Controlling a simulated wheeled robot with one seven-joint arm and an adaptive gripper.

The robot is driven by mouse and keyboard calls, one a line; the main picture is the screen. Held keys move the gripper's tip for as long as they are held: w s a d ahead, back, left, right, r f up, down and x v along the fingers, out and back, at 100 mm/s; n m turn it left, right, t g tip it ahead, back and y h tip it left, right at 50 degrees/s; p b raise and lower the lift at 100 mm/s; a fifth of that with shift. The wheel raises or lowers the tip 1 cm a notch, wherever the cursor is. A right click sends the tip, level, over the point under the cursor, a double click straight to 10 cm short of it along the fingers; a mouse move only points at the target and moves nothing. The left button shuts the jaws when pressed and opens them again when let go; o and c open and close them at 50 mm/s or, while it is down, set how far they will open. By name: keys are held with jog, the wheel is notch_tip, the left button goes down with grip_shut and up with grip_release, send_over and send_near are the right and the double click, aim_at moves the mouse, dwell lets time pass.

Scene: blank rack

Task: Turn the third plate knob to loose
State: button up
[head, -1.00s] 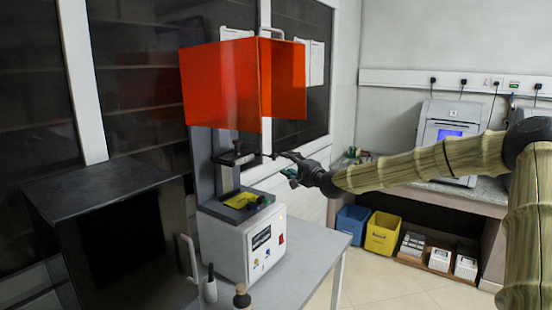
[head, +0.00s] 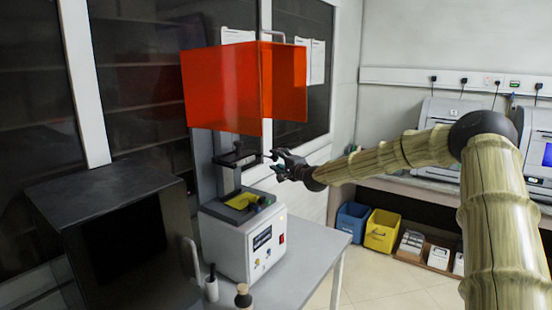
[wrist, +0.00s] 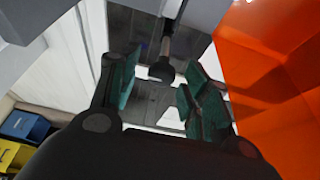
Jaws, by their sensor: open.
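A white and grey benchtop machine (head: 245,248) stands on the table, with a raised orange cover (head: 230,90) over it. A dark plate arm (head: 236,158) sits on its column, below the cover. A black round knob on a rod (wrist: 162,72) shows between the fingers in the wrist view. I cannot tell which plate knob it is; other knobs are not clearly visible there. My gripper (head: 277,163) is open, just right of the plate arm at its height. In the wrist view my gripper (wrist: 160,92) has its green-padded fingers spread, with nothing visibly held.
The orange cover (wrist: 275,60) is close on the right in the wrist view. A dark open box (head: 110,235) stands left of the machine. Small bottles (head: 211,285) are at the table's front. Blue (head: 352,222) and yellow (head: 382,231) bins are on the floor behind.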

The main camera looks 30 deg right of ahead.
jog(key=shift+w, duration=0.75)
jog(key=shift+a, duration=0.1)
jog(key=c, duration=1)
